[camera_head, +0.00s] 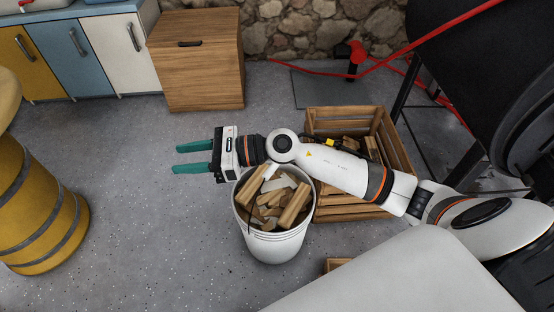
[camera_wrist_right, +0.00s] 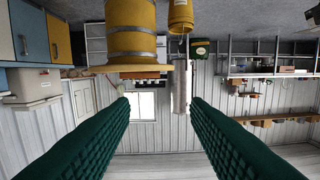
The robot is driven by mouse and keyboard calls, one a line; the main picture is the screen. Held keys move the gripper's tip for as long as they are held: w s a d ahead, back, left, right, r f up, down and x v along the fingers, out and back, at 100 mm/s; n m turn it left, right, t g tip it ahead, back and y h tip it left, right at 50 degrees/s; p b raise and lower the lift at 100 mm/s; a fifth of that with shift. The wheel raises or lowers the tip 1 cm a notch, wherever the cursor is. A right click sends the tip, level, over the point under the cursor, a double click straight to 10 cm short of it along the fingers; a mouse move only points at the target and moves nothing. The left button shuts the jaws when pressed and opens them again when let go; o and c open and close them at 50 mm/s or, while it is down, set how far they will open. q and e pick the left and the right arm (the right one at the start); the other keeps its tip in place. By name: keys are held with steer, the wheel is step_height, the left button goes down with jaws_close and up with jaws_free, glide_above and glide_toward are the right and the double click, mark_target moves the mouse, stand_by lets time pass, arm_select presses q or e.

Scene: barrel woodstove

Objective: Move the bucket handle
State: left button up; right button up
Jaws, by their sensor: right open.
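A white bucket (camera_head: 272,243) full of split wood pieces (camera_head: 272,203) stands on the grey floor in the middle of the head view. A thin dark line on its left side may be the bucket handle (camera_head: 250,215); the rest of a handle cannot be made out. My right gripper (camera_head: 181,158) is open and empty, above and to the left of the bucket, with its green fingers pointing left. My right forearm passes over the bucket's far rim. In the right wrist view my two fingers (camera_wrist_right: 158,105) stand wide apart with nothing between them; the bucket is not in that view. My left gripper is not in view.
A wooden crate (camera_head: 350,211) with wood is right of the bucket. A wooden cabinet (camera_head: 197,70) stands behind. A yellow barrel-like object (camera_head: 40,222) stands at left. A black stove (camera_head: 470,75) and red bars are at right. Floor left of the bucket is clear.

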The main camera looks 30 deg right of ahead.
steer(key=w+d+f+n+g+h, duration=0.1)
steer(key=d+f+n+g+h, duration=0.15)
steer(key=d+n+h, duration=0.4)
steer(key=w+d+f+n+g+h, duration=0.1)
steer(key=d+f+h, duration=0.25)
steer(key=d, duration=0.65)
steer(key=w+d+f+n+g+h, duration=0.1)
steer(key=d+f+n+g+h, duration=0.15)
steer(key=d+n+h, duration=0.4)
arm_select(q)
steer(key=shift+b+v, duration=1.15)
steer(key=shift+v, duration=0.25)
arm_select(e)
steer(key=shift+w+d+f+m+t+y, duration=0.15)
steer(key=shift+w+f+m+y, duration=0.3)
steer(key=shift+f, duration=1.6)
steer(key=shift+w+a+f+m+t+y, duration=0.1)
steer(key=shift+w+f+m+t+y, duration=0.3)
steer(key=shift+f, duration=1.7)
steer(key=shift+w+d+f+m+g+y, duration=0.2)
steer(key=shift+f+m, duration=0.45)
steer(key=shift+f, duration=1.4)
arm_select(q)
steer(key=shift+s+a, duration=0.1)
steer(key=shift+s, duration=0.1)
arm_select(e)
steer(key=shift+a, duration=0.1)
jaws_close()
